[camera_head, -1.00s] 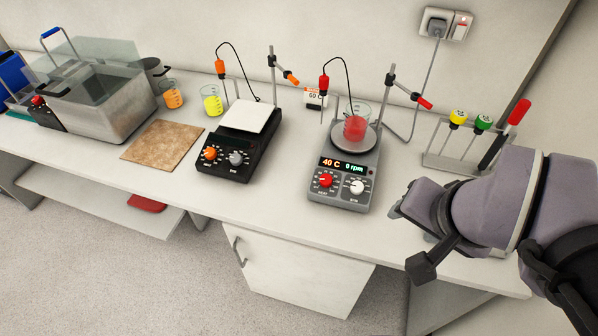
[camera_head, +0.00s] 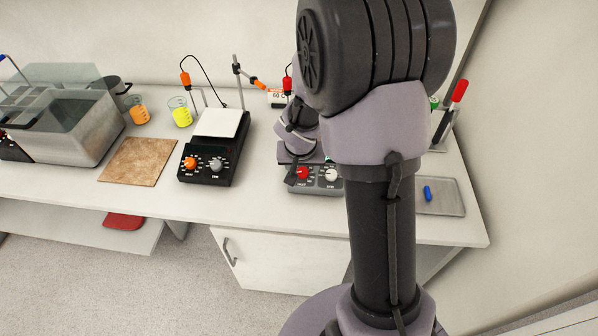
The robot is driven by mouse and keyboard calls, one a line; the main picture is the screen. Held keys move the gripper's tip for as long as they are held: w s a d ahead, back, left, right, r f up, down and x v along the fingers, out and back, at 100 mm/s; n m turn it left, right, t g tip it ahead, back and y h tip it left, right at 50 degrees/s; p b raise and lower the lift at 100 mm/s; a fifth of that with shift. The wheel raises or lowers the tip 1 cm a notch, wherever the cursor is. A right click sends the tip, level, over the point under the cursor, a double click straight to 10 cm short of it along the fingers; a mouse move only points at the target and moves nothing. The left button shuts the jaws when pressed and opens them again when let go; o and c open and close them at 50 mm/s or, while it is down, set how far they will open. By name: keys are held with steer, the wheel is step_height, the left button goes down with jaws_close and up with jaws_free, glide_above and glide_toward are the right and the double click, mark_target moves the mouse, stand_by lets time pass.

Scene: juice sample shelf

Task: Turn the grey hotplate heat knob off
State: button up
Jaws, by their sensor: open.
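The grey hotplate (camera_head: 318,186) stands on the bench, mostly covered by my arm. Its red left knob (camera_head: 303,173), the heat knob, and its white right knob (camera_head: 331,175) show on the front panel. The red knob's pointer setting is too small to read. My gripper (camera_head: 300,167) is open, at the hotplate's front panel. One dark finger shows just left of the red knob; the other finger is not clear. I cannot tell whether it touches the knob. The display, plate and red beaker are hidden behind my arm, apart from a small display glow.
A black hotplate (camera_head: 207,168) with an orange knob stands to the left, with a yellow beaker (camera_head: 180,114) behind it. A brown board (camera_head: 137,162) and a metal bath (camera_head: 66,130) are farther left. A tray (camera_head: 446,197) with a blue item lies right.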

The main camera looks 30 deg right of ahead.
mark_target(303, 173)
steer(key=shift+b+x, duration=0.5)
steer(key=shift+x, duration=1.45)
steer(key=shift+a, duration=0.1)
steer(key=shift+c, duration=0.2)
jaws_close()
steer(key=shift+n+y+p, duration=0.3)
steer(key=shift+n+p, duration=0.65)
steer(key=shift+n, duration=1.95)
